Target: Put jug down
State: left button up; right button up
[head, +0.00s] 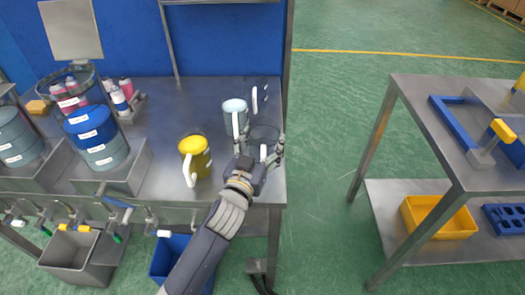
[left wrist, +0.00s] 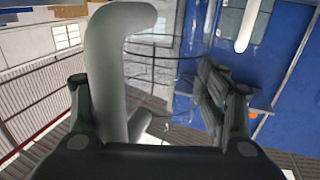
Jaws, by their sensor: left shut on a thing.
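My left gripper (head: 260,152) is at the right end of the workbench (head: 165,110), shut on the pale handle (left wrist: 118,75) of a clear jug (head: 265,133). The handle stands large between the fingers in the left wrist view, with the jug's thin dark rim (left wrist: 150,48) beyond it. The jug looks upright; I cannot tell whether its base touches the bench. A light-blue jug (head: 234,106) is just left of it, and another clear jug with a white handle (head: 255,99) is behind. A yellow jug (head: 198,150) stands further left. My right gripper is not in view.
Blue drums (head: 95,135) sit in metal holders at the left, near small bottles (head: 119,98). Bare bench lies between the drums and the yellow jug. The bench ends just right of my gripper; green floor separates it from a second table (head: 440,120).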

aim_at(259, 160)
pick_arm(q)
jog(key=shift+f, duration=1.75)
jog(key=shift+f+b, duration=0.2)
jog(key=shift+b, duration=0.1)
jog(key=o, duration=1.6)
jog(key=shift+c, duration=0.2)
jog(key=shift+r, duration=0.1)
jog(key=shift+r, duration=0.2)
jog(key=shift+s+a+f, duration=0.1)
jog(key=shift+s+f, duration=0.05)
jog(key=shift+s, duration=0.15)
jog(key=v, duration=1.1)
jog(key=shift+s+b, duration=0.2)
jog(key=shift+b, duration=0.1)
